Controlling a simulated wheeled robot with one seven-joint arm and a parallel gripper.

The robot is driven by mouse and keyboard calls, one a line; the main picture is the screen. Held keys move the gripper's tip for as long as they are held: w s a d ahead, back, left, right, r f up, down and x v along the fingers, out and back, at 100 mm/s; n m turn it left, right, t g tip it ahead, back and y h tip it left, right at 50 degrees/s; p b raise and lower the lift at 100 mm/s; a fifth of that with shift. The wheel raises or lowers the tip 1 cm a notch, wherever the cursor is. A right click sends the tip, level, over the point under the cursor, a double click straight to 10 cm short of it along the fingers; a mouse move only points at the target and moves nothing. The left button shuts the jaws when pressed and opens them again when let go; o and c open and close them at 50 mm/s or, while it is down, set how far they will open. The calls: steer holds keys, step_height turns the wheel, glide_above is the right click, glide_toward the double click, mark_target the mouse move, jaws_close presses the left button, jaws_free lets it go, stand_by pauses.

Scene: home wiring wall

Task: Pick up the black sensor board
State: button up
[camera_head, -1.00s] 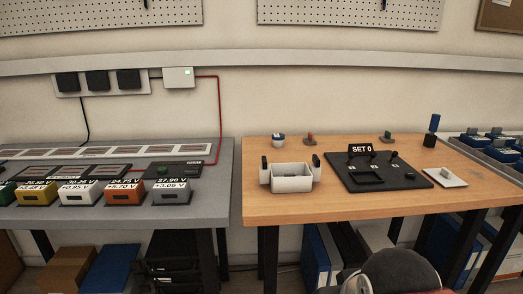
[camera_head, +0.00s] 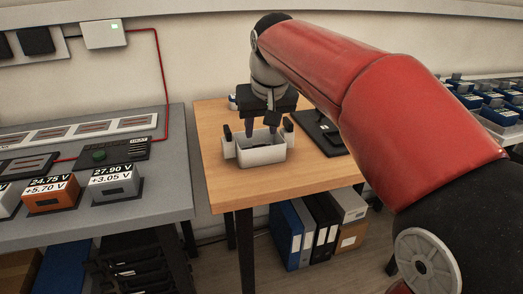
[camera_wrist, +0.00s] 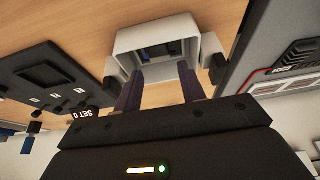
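My gripper (camera_head: 262,134) is open, pointing down over a white box (camera_head: 262,156) on the wooden table. Its two fingers are apart with nothing seen between them. In the wrist view my gripper (camera_wrist: 161,70) has its fingertips at the near rim of the white box (camera_wrist: 122,43). Dark pieces (camera_wrist: 155,52) with some blue lie inside the box; I cannot tell whether one is the black sensor board. In the head view the box's inside is mostly dark and partly behind the fingers.
A black panel (camera_wrist: 40,70) with a "SET 0" sign (camera_wrist: 84,113) lies beside the box. A grey bench (camera_head: 150,195) with voltage-labelled modules stands to the left, across a gap. My red arm hides much of the table's right side in the head view.

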mark_target(259, 144)
steer(key=x, duration=0.5)
steer(key=shift+f, duration=0.35)
steer(key=c, duration=0.7)
steer(key=shift+c, duration=0.2)
